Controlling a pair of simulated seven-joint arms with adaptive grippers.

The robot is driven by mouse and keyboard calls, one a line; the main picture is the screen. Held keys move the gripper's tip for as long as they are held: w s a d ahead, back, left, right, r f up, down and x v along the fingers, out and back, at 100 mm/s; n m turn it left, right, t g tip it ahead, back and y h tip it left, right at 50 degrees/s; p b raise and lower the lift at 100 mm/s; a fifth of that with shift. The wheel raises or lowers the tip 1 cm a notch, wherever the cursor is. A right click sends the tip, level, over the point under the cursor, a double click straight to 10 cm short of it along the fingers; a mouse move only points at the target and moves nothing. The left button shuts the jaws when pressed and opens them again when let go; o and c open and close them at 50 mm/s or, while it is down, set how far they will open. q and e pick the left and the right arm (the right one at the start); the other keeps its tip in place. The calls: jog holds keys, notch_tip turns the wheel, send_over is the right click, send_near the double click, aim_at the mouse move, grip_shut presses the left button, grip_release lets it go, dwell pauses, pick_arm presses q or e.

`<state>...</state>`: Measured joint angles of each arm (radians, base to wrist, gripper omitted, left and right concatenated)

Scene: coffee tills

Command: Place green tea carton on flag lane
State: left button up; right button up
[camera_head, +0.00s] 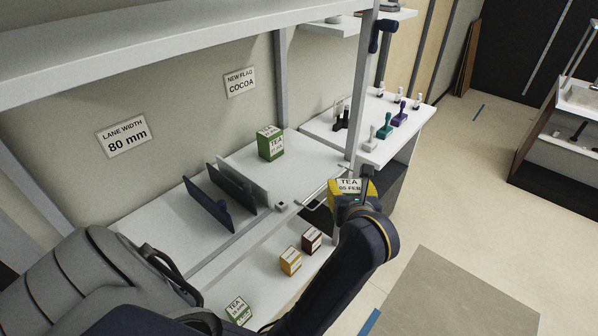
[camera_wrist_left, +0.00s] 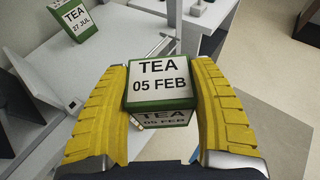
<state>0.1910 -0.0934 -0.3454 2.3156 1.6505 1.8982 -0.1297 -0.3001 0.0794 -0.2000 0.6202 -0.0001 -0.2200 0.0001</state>
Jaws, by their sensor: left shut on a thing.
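My left gripper (camera_head: 353,191) is shut on a green tea carton with a white "TEA 05 FEB" label (camera_head: 348,184). In the left wrist view the carton (camera_wrist_left: 160,82) sits between the two yellow fingers, label facing the camera. It is held in the air in front of the shelf's right end. Another green tea carton, "TEA 27 JUL" (camera_head: 270,144), stands on the shelf (camera_head: 305,160) and also shows in the wrist view (camera_wrist_left: 75,18). No lane is visibly marked as the flag lane. My right gripper is not in view.
Two dark upright dividers (camera_head: 208,205) stand on the shelf, left of the standing carton. Below are a yellow carton (camera_head: 290,262), a brown carton (camera_head: 312,239) and a green tea carton (camera_head: 238,310). Wall signs read "NEW FLAG COCOA" (camera_head: 240,82) and "LANE WIDTH 80 mm" (camera_head: 124,136). A post (camera_head: 361,85) rises nearby.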

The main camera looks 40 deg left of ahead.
pick_arm(q)
jog(key=w+a+r+n+g+y, duration=0.3)
jog(key=w+a+r+n+g, duration=0.15)
jog(key=a+r, duration=0.55)
jog(key=w+a+r+n+g+y, duration=0.3)
jog(key=a+r+n+g, duration=0.4)
jog(key=a, duration=0.4)
jog(key=shift+m+t, duration=0.65)
jog(key=f, duration=1.8)
jog(key=shift+a+f, duration=0.1)
jog(key=shift+a, duration=0.2)
jog(key=shift+f, duration=0.2)
jog(key=o, duration=1.2)
jog(key=shift+r, duration=0.2)
jog(key=shift+v, duration=3.8)
